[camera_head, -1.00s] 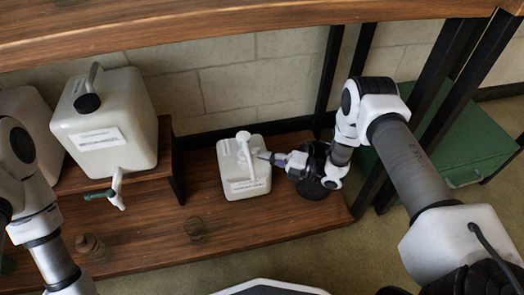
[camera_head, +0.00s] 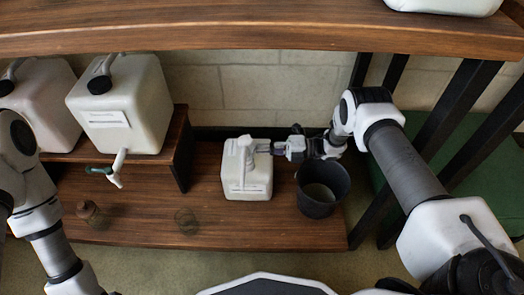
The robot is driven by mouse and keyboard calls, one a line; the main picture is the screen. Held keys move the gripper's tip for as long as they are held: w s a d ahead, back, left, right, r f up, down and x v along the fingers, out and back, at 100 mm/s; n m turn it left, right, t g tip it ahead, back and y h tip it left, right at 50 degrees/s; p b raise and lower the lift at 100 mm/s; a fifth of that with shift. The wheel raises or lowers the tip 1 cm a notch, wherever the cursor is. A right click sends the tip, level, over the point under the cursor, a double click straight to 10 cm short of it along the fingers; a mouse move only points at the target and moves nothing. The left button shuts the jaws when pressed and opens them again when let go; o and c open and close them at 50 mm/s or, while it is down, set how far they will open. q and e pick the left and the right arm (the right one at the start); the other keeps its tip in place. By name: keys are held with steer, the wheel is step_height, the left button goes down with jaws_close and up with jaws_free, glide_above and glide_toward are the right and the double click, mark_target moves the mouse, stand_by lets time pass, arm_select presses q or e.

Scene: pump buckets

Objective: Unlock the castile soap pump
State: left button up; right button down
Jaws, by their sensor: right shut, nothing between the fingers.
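The white soap container (camera_head: 247,183) with a white pump head (camera_head: 245,143) stands upright on the low wooden shelf. A label shows on its front, but it is too small to read. My right gripper (camera_head: 268,148) reaches in from the right at the height of the pump head. Its fingers are shut and empty, right beside the pump; I cannot tell whether they touch it. Whether the pump is locked does not show. My left arm comes in at the left edge, and its gripper is out of view.
A dark bucket (camera_head: 321,190) stands right of the container, just below my right wrist. White jugs, one with a tap (camera_head: 119,160), stand on a riser at the left. A glass jar (camera_head: 187,221) and a small brown item (camera_head: 87,209) sit on the shelf. A wooden top (camera_head: 250,35) overhangs.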

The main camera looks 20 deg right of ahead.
steer(key=shift+w+a, duration=0.2)
steer(key=shift+w, duration=0.4)
steer(key=shift+r, duration=0.1)
step_height(320, 180, up, 10)
stand_by(0.5)
